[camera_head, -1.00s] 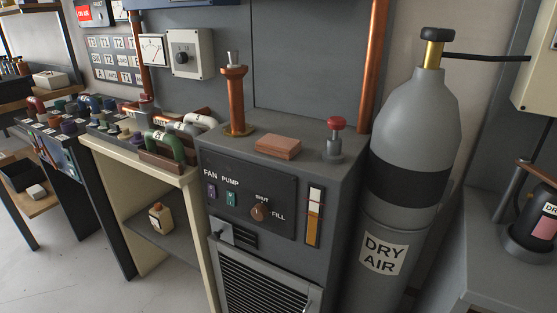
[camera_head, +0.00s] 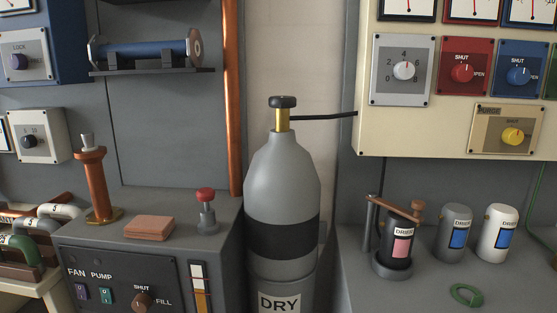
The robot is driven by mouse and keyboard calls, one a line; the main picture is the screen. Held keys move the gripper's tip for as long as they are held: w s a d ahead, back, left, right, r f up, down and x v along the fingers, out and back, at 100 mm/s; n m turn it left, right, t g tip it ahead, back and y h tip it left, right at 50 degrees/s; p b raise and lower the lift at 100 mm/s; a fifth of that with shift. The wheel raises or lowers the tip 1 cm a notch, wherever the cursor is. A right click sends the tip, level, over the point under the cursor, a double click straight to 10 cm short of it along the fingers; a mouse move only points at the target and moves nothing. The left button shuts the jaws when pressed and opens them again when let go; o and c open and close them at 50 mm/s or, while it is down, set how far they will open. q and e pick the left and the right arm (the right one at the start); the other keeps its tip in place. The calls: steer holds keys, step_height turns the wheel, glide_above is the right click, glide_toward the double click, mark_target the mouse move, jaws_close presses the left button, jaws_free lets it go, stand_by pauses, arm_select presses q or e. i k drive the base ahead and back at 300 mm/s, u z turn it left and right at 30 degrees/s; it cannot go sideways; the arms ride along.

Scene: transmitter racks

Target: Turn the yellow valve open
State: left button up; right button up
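The yellow valve (camera_head: 513,137) is a round yellow knob on a tan plate (camera_head: 483,128) labelled PURGE, with a SHUT mark above the knob. The plate sits at the lower right of the cream panel (camera_head: 400,139). A red valve (camera_head: 462,73) and a blue valve (camera_head: 518,75) sit above it on the same panel, each with SHUT and OPEN marks. Neither gripper shows in the head view.
A grey gas cylinder (camera_head: 281,185) stands in the middle. A grey counter (camera_head: 420,290) below the panel holds a dark canister (camera_head: 398,233) in a stand, a grey canister (camera_head: 454,232), a white canister (camera_head: 497,231) and a green ring (camera_head: 466,295). The space before the panel looks clear.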

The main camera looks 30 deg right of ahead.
mark_target(511, 136)
steer(key=z, duration=2.2)
steer(key=k, duration=0.2)
steer(key=u, duration=0.25)
